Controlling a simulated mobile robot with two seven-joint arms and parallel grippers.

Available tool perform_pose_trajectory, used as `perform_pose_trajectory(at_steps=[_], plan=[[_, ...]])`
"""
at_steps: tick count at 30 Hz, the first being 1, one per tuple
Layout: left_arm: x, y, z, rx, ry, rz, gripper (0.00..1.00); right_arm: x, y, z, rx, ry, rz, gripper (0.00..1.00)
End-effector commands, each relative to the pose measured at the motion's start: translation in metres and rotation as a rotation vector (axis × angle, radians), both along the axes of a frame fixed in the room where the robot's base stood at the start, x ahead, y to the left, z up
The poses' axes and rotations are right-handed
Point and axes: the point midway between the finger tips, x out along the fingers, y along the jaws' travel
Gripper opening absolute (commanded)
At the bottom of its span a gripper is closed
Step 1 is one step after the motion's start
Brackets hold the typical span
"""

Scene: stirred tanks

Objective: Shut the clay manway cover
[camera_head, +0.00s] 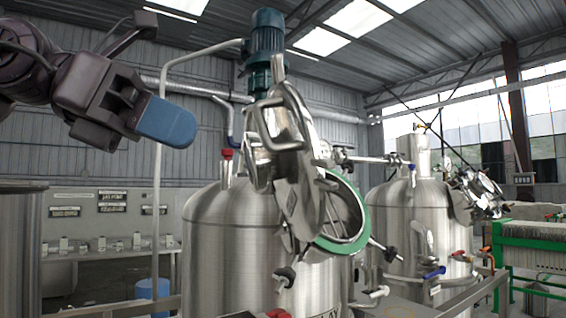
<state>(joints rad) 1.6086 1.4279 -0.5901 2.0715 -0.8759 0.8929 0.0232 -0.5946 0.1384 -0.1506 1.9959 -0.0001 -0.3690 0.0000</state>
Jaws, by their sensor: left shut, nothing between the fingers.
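The manway cover (303,200) is a shiny steel disc on the near steel tank (225,245). It stands swung up and open, seen nearly edge-on, with a bar handle. To its right is the round manway opening with a green rim (345,247), uncovered and partly hidden by the cover. Lettering at the tank's lower front is cut off by the frame. My left gripper (168,122), with blue fingertips, is shut and empty. It is up at the left, left of the cover and apart from it. My right gripper is not in view.
A blue motor (266,45) stands above the near tank. Clamp knobs (285,278) stick out around the manway. A second steel tank (395,210) with its own fittings stands at right, near a green-framed machine (540,245). A pale vertical pipe (157,210) rises behind my gripper.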

Motion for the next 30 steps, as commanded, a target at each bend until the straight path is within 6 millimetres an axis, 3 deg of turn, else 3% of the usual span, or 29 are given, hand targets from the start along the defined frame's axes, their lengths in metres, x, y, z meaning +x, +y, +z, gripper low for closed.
perform_pose_trajectory(at_steps=[8,16,25,30], plan=[[0.001,-0.008,-0.001,0.004,-0.005,0.001,0.00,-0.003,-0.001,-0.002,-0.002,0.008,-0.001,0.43],[0.011,-0.046,-0.016,0.005,-0.007,-0.002,0.00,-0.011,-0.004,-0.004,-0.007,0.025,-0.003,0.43],[0.026,-0.093,-0.035,0.005,-0.006,-0.002,0.00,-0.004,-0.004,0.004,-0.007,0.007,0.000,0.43],[0.032,-0.113,-0.028,0.003,-0.006,0.000,0.00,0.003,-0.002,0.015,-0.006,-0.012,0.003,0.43]])
